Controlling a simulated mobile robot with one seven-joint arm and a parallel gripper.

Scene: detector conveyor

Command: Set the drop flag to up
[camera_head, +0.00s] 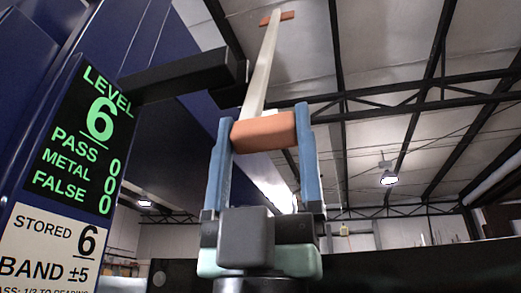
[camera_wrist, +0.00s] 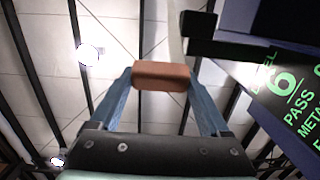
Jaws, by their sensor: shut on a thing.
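The drop flag is a long pale bar (camera_head: 262,70) that rises, slightly tilted, beside a dark bracket arm, with an orange crosspiece (camera_head: 277,18) at its top. An orange block (camera_head: 264,132) lies across the bar's lower part in the head view. My gripper (camera_head: 266,120) has its two blue fingers shut on the sides of this block. The wrist view also shows the orange block (camera_wrist: 161,75) between the fingertips, with part of the pale bar (camera_wrist: 176,35) behind it. The block hides where it joins the bar.
A dark bracket arm (camera_head: 180,77) sticks out from the blue cabinet (camera_head: 150,35) at the left, close to the bar. The cabinet's display (camera_head: 80,145) reads LEVEL 6, PASS 0, METAL 0, FALSE 0. A label (camera_head: 48,250) below reads STORED 6. The right side is open.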

